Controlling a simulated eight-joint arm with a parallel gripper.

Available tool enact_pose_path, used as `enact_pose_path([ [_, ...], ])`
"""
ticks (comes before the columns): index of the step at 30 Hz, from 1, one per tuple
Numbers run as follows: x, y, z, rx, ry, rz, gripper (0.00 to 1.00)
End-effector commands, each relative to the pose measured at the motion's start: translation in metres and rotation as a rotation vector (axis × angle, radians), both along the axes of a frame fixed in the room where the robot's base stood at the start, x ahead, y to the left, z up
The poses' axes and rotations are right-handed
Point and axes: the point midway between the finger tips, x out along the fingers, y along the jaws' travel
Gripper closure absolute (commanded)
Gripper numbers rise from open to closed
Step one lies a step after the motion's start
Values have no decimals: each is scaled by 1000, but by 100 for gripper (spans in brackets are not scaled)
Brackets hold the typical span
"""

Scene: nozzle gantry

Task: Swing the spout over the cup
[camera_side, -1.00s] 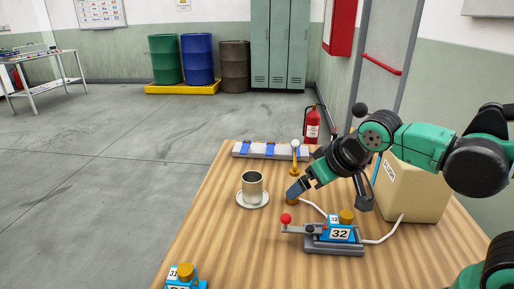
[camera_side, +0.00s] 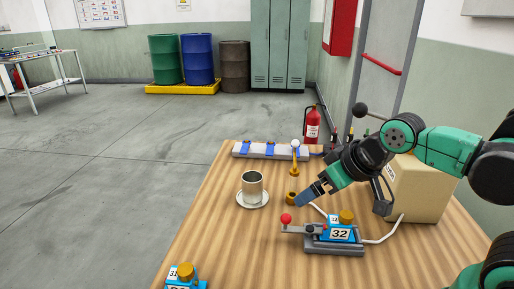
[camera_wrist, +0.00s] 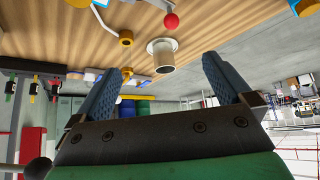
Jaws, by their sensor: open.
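The metal cup (camera_side: 252,185) stands upright on a white saucer (camera_side: 246,204); it also shows in the wrist view (camera_wrist: 168,64). A short brass ring-like piece (camera_side: 292,198), apparently the spout's end, is to the right of the cup, apart from it. It also shows in the wrist view (camera_wrist: 127,39). Behind it is a brass post (camera_side: 295,165) with a white ball on top. How the two join is unclear. My gripper (camera_side: 302,199) is open and tilted down, just right of the brass piece; whether they touch is unclear. Nothing shows between its fingers in the wrist view (camera_wrist: 166,70).
A tan box (camera_side: 420,190) stands at right. A grey strip (camera_side: 270,151) lies at the table's back edge. Another blue block (camera_side: 185,278) is at front left.

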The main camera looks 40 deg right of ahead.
Motion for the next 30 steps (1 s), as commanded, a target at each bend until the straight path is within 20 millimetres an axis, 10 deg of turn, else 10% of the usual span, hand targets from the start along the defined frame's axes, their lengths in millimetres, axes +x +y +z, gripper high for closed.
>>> enact_pose_path([
  [10, 19, -32, 18, 139, -33, -370, 98],
  [19, 43, -86, 42, 380, -150, -939, 100],
  [30, 47, -99, 47, 447, -191, -1077, 100],
])
